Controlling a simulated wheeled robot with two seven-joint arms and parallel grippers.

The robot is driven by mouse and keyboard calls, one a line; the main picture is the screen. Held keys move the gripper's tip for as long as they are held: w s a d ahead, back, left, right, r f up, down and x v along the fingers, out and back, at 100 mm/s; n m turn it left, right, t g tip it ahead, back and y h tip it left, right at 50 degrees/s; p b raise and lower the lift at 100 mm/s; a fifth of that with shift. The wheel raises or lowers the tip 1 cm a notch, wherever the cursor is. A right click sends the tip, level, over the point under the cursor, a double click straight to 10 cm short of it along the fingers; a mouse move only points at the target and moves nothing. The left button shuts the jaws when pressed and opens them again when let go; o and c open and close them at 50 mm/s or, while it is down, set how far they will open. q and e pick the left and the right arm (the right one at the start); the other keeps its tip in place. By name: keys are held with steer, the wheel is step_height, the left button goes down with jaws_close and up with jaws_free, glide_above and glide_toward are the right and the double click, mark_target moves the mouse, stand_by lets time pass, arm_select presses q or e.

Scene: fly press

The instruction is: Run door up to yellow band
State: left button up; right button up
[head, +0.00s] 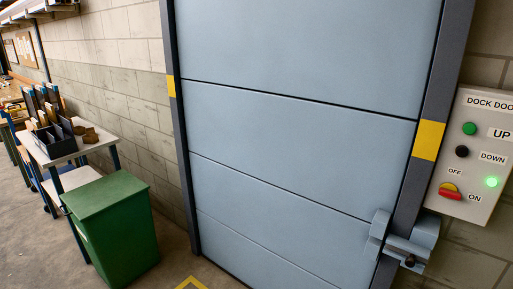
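The light blue panelled dock door (300,130) fills the middle of the head view and reaches down near the floor at its left edge. Yellow bands mark the left post (171,86) and the right post (428,140) of its dark frame. A grey control box (478,155) at the right has a green UP button (470,129), a black DOWN button (462,152), a red and yellow OFF/ON switch (450,190) and a lit green lamp (492,182). A grey-blue bolt-like fitting (405,246) spans the door's right edge and post; whether it is engaged is unclear. Neither gripper shows.
A green bin (112,225) stands left of the door. Behind it is a small table (97,146) with a dark divided holder (52,142) and brown pieces (90,135). Yellow floor marking (190,283) shows before the door. The block wall (120,80) runs back left.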

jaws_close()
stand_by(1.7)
